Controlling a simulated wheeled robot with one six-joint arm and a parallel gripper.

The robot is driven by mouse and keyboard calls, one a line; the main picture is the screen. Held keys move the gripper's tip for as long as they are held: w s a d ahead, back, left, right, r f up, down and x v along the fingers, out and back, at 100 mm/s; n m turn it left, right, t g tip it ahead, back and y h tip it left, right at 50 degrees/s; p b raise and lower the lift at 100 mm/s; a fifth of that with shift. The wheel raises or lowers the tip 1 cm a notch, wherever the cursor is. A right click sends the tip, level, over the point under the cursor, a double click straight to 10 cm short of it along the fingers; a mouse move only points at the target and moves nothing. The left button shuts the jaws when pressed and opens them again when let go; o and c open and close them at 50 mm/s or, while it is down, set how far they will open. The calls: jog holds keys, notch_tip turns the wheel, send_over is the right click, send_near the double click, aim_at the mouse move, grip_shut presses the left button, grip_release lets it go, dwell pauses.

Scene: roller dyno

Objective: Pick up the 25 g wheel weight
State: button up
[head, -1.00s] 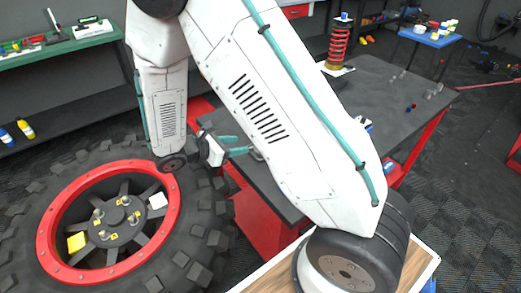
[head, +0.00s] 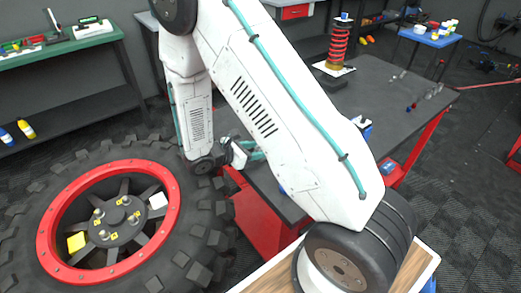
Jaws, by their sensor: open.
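My gripper (head: 256,151), with teal fingers, is open beside the left edge of the dark-topped table (head: 400,98). Nothing shows between its fingers, though it is small and partly hidden by my wrist. I cannot pick out the 25 g wheel weight for certain. Small red and blue pieces (head: 411,107) and small grey pieces (head: 434,91) lie toward the table's right end, too small to name. A white and blue item (head: 363,126) stands on the table just right of my arm, partly hidden. My arm covers much of the table's middle.
A large tyre (head: 215,235) with a red rim (head: 172,200) lies at lower left, bearing a yellow block (head: 76,242) and a white block (head: 157,201). A red coil-spring strut (head: 341,42) stands at the table's back. A green-topped bench (head: 60,50) is at upper left.

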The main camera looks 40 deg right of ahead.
jog(key=shift+c, duration=0.3)
grip_shut()
jog(key=shift+r, duration=0.1)
